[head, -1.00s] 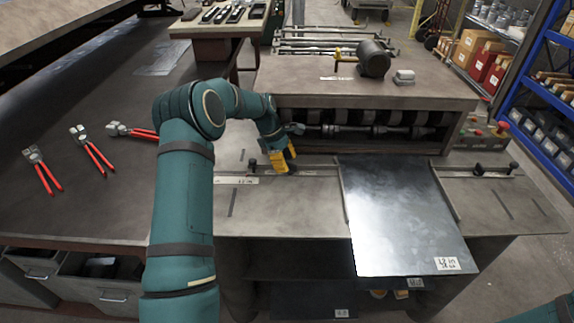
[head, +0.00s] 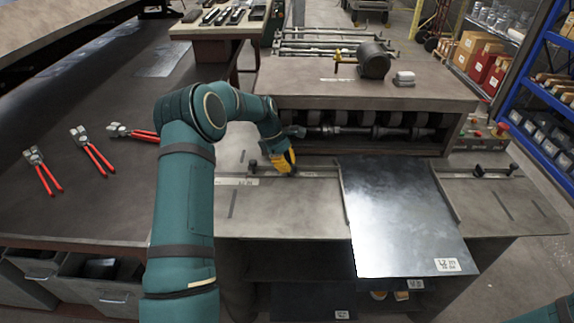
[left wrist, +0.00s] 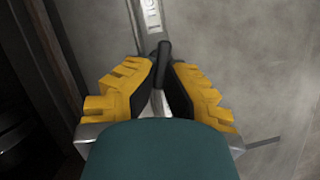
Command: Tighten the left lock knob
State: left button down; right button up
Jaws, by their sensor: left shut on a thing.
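My left gripper (head: 284,162) is at the left end of the machine's front bed, over the left guide rail. In the left wrist view, its yellow fingers (left wrist: 163,75) are shut on the black left lock knob (left wrist: 163,49), with one finger on each side. My right gripper is out of view.
A dark metal sheet (head: 402,215) lies on the bed to the right of my left gripper. The right-hand black knob (head: 514,168) stands beyond it. Red-handled pliers (head: 92,152) lie on the left table. Rollers (head: 370,131) sit behind the bed.

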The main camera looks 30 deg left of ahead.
pick_arm(q)
jog(key=shift+d+f+m+g+p, duration=0.15)
jog(key=shift+f+m+g+p, duration=0.25)
jog(key=shift+m, duration=0.4)
jog(key=shift+r, duration=0.1)
jog(key=shift+s, duration=0.1)
jog(key=c, duration=1)
grip_release()
jog(key=shift+c, duration=0.2)
jog(key=shift+r, duration=0.15)
jog(key=shift+a+r, duration=0.2)
jog(key=shift+r, duration=0.05)
jog(key=v, duration=1.1)
jog(key=shift+a+r, duration=0.1)
